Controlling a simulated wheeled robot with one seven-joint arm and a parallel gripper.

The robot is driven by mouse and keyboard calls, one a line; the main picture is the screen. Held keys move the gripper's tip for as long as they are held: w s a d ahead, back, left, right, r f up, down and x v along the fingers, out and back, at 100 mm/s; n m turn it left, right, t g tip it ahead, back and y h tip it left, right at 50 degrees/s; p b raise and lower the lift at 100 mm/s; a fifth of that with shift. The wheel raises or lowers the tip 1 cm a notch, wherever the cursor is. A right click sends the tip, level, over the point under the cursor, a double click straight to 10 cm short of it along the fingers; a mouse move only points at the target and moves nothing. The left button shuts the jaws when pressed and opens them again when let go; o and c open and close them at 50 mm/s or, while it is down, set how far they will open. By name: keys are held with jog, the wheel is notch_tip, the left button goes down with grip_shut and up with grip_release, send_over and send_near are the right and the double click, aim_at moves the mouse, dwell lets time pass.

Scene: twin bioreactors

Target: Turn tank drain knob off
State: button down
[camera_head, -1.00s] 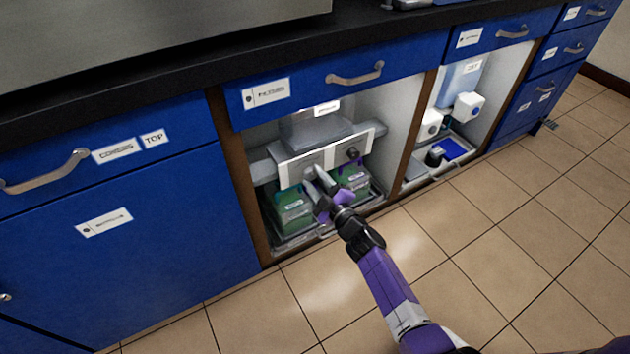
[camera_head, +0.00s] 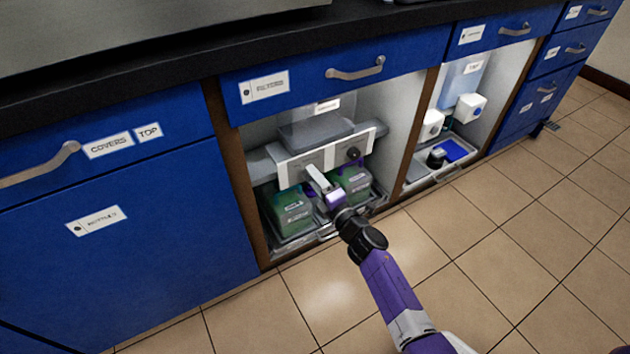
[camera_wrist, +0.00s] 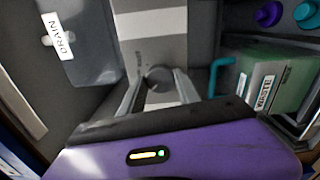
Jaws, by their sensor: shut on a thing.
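The open lower cabinet holds a grey tank (camera_head: 305,131), and a white-and-grey panel (camera_head: 333,158) stands in front of and below it. A dark round knob (camera_head: 353,153) shows on the panel's right part. My gripper (camera_head: 316,178) reaches to the panel's left part and hides what is there. In the wrist view, my gripper (camera_wrist: 157,92) is shut on a dark grey round knob (camera_wrist: 159,78), with a finger on each side. A DRAIN label (camera_wrist: 63,36) shows on a grey surface at upper left.
Green boxes (camera_head: 292,212) stand in a clear tray below the panel, close to my gripper. A blue drawer (camera_head: 330,76) is above. The right compartment holds white bottles (camera_head: 469,107). Tiled floor (camera_head: 480,240) in front is clear.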

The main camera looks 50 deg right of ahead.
jog(key=shift+n, duration=0.5)
jog(key=c, duration=0.9)
grip_release()
jog(key=shift+o, duration=0.2)
jog(key=p+v, duration=0.1)
jog(key=v, duration=0.7)
jog(key=shift+w, duration=0.1)
